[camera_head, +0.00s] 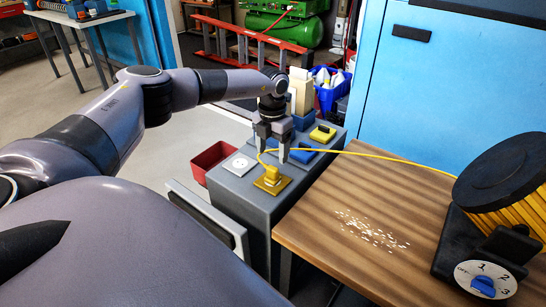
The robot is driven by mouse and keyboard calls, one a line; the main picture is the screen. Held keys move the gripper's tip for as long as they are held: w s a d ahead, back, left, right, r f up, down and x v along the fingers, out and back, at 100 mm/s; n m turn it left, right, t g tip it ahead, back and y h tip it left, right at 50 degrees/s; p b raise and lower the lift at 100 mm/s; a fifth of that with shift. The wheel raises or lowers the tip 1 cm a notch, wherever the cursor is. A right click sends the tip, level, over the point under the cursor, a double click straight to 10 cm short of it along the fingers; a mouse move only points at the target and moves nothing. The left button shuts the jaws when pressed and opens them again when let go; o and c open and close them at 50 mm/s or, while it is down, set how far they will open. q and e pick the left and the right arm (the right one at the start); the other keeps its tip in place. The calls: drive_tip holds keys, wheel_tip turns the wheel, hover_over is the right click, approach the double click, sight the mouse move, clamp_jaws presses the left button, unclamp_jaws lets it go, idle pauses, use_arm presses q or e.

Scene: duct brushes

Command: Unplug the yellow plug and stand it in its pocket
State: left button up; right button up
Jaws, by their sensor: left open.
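The yellow plug (271,175) sits upright in a yellow socket plate (263,187) on top of a grey cabinet. A thin yellow cable (382,156) loops from it, passes by my fingers and runs right to a reel. A dark-topped yellow block (322,133) stands farther back on the cabinet; I cannot tell whether it is the pocket. My left gripper (273,154) is open and empty, pointing down just above and behind the plug. I cannot tell whether the cable touches its fingers. My right gripper is not in view.
The grey cabinet (252,196) also bears a white round socket (239,163) and a blue block (301,156). A wooden table (335,262) with pale scraps (372,232) stands at right, bearing the cable reel (505,190) and a dial (487,279). A red bin (207,161) is left of the cabinet.

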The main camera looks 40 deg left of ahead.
sight(273, 167)
use_arm(q)
drive_tip(key=shift+f+b, duration=0.65)
drive_tip(key=shift+f, duration=0.15)
wheel_tip(273, 167, down, 7)
drive_tip(key=b, duration=0.5)
drive_tip(key=shift+f, duration=0.1)
drive_tip(key=shift+p, duration=0.65)
idle(0.4)
clamp_jaws()
drive_tip(key=shift+r+p, duration=2.9)
drive_tip(key=shift+r, duration=0.15)
